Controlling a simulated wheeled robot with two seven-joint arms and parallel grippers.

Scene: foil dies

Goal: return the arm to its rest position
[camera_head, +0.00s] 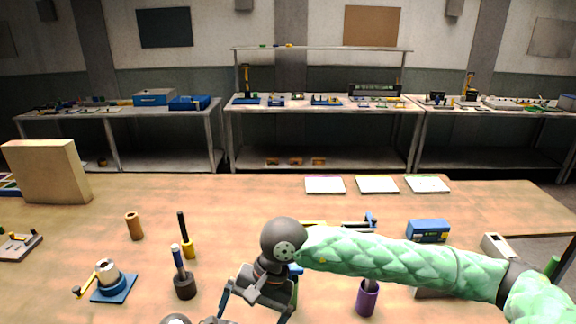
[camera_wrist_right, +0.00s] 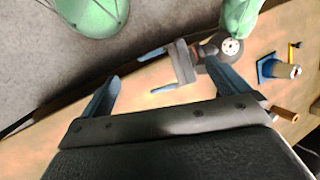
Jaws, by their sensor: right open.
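My right arm in its green sleeve (camera_head: 400,262) reaches in from the right over the table in the head view. My right gripper (camera_head: 252,308) hangs at its end near the table's front middle, its two fingers apart and nothing between them. In the right wrist view its fingers are also wide apart and empty. My left gripper (camera_wrist_right: 147,74) shows ahead of them there, its fingers apart and empty. In the head view only a bit of the left wrist shows at the bottom edge.
A blue-based fixture (camera_head: 113,289), dark-handled tools (camera_head: 184,287) and a brown cylinder (camera_head: 134,227) stand left of my right gripper. White trays (camera_head: 377,184) line the back edge.

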